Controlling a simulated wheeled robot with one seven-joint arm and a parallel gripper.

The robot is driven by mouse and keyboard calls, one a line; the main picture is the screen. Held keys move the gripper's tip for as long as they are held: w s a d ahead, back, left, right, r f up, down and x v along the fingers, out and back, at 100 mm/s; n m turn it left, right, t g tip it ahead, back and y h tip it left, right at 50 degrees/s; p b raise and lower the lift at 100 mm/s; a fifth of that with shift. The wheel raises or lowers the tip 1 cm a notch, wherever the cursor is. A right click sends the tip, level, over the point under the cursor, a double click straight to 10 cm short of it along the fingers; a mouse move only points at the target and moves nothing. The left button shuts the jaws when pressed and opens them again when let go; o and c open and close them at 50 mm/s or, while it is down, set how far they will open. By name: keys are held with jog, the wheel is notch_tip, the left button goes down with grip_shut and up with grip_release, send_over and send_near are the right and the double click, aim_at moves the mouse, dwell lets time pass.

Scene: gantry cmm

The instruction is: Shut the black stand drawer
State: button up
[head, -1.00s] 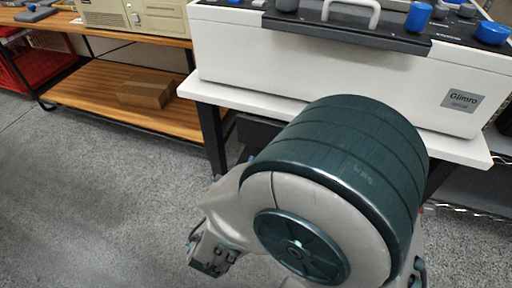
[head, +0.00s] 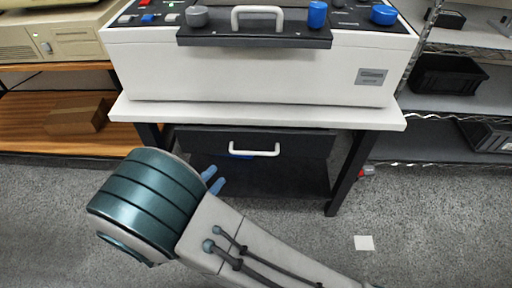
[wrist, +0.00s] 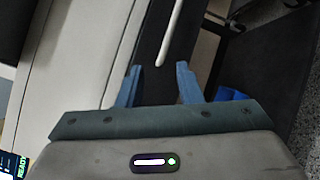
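The black stand drawer (head: 305,146) sits under the white top of the stand in the head view. Its white bar handle (head: 254,152) faces me, and the handle also shows in the wrist view (wrist: 171,34). I cannot tell how far the drawer stands out. My gripper (head: 214,180) is in front of and below the drawer's left part, left of the handle. In the wrist view its two blue fingers (wrist: 159,84) are apart with nothing between them, pointing towards the dark drawer front. I see no clear contact.
A white machine (head: 250,70) stands on the stand's white top (head: 260,112). The stand's black right leg (head: 348,175) flanks the drawer. A wooden shelf (head: 25,125) with a cardboard box (head: 76,117) is at left, wire shelving (head: 440,158) at right.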

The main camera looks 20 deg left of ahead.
aim_at(256, 152)
jog(key=w+d+m+h, duration=0.1)
jog(key=w+d+m, duration=0.1)
jog(key=w+m, duration=0.1)
jog(key=w+d+m+h, duration=0.1)
jog(key=w+d+m, duration=0.2)
jog(key=w, duration=0.2)
jog(key=w+d+m+g+h, duration=0.1)
jog(key=w+d+m, duration=0.2)
jog(key=w, duration=0.1)
jog(key=shift+d+h, duration=0.1)
jog(key=shift+h, duration=0.3)
grip_shut()
